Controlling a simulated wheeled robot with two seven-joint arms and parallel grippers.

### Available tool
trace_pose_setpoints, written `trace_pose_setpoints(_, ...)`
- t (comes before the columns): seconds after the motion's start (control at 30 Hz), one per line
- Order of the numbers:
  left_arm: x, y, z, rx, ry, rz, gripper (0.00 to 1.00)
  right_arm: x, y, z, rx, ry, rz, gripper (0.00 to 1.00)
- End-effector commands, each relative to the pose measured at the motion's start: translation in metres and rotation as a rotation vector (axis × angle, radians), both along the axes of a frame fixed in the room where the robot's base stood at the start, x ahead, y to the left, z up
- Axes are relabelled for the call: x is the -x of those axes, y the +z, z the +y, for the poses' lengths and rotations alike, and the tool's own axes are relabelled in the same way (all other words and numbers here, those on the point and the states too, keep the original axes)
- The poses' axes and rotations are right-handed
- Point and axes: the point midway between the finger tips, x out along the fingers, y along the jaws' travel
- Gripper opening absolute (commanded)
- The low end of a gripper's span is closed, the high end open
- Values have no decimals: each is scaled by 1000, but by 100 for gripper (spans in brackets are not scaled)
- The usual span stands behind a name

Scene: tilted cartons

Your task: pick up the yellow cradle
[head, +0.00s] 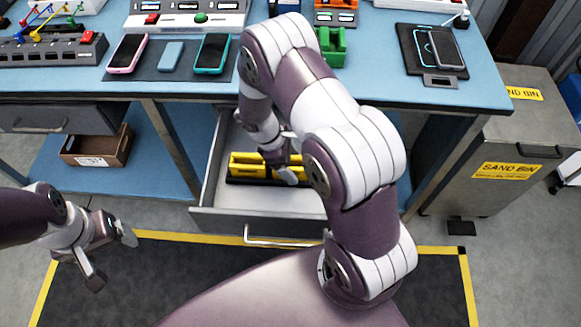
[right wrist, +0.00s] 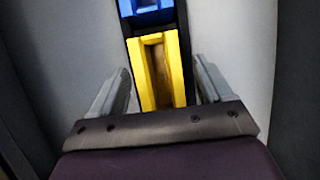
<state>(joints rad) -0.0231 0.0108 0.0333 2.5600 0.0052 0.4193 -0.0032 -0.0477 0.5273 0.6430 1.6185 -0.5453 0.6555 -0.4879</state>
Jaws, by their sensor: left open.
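The yellow cradle (head: 240,166) lies in the open drawer under the table, on a dark strip. In the right wrist view the yellow cradle (right wrist: 146,75) is a channel-shaped block between my right fingers. My right gripper (right wrist: 160,90) is open, with a finger on each side of the cradle and a gap visible at each side. In the head view my right gripper (head: 283,172) reaches down into the drawer and hides part of the cradle. My left gripper (head: 112,257) is open and empty, above the floor at the left.
A blue block (right wrist: 150,12) sits on the same strip beyond the cradle. The drawer (head: 285,206) has side walls close around the right gripper. On the table (head: 465,89) are phones, a green holder (head: 332,46) and control boxes. A sand bin (head: 510,135) stands at right.

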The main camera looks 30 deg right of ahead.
Motion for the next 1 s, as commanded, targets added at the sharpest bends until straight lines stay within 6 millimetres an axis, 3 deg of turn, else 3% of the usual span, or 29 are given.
trace_pose_setpoints(0.03, 0, 0, 0, 0, 0, 0, 78, 0, 0, 0, 0, 0, 0, 66)
trace_pose_setpoints(0.17, 0, 0, 0, 0, 0, 0, 78, 0, 0, 0, 0, 0, 0, 23)
trace_pose_setpoints(0.2, 0, 0, 0, 0, 0, 0, 78, 0, 0, 0, 0, 0, 0, 21)
trace_pose_setpoints(0.53, 0, 1, 0, 0, 0, 0, 78, -1, 6, 0, 1, 0, -2, 22)
trace_pose_setpoints(0.73, 0, 5, 0, 0, 0, 0, 78, -2, 42, 0, 0, 0, -6, 22)
trace_pose_setpoints(1.0, 0, 8, 0, 0, 0, 0, 78, 57, 78, 3, 0, 0, -2, 22)
